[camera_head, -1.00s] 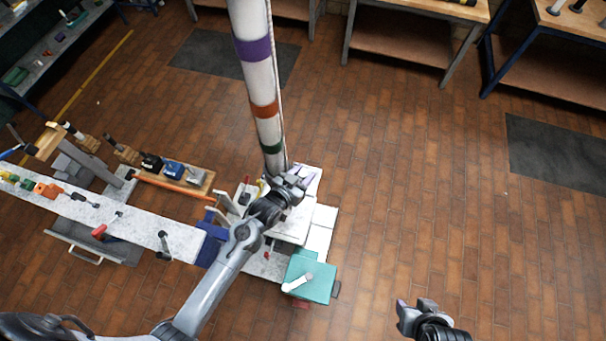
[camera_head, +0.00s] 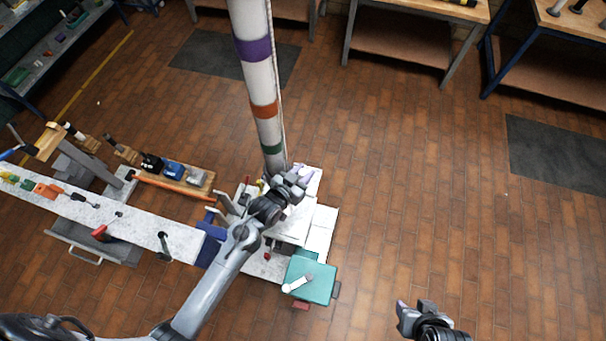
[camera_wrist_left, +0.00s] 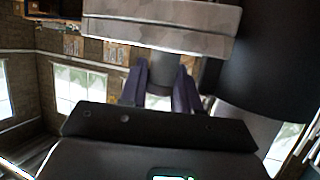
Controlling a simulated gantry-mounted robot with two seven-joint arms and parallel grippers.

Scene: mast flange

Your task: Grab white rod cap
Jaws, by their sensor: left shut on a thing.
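My left gripper (camera_head: 300,179) is at the foot of the tall striped mast, above the white blocks. In the left wrist view its two dark purple fingers (camera_wrist_left: 160,92) are shut on a grey round piece (camera_wrist_left: 165,70) below a wide grey slab (camera_wrist_left: 160,27). The piece looks grey in shadow, and I cannot tell whether it is the white rod cap. A small white piece with a round end (camera_head: 297,284) lies on a teal box (camera_head: 322,287) in front of the mast. My right gripper (camera_head: 415,306) is at the lower right, clear of everything; its jaw gap is unclear.
The white mast (camera_head: 249,80) has purple, orange and green bands. A long speckled bench (camera_head: 140,228) with tools runs left. A wooden rack (camera_head: 197,187) stands behind it. Wooden tables (camera_head: 400,60) line the back. The brick floor (camera_head: 430,190) to the right is free.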

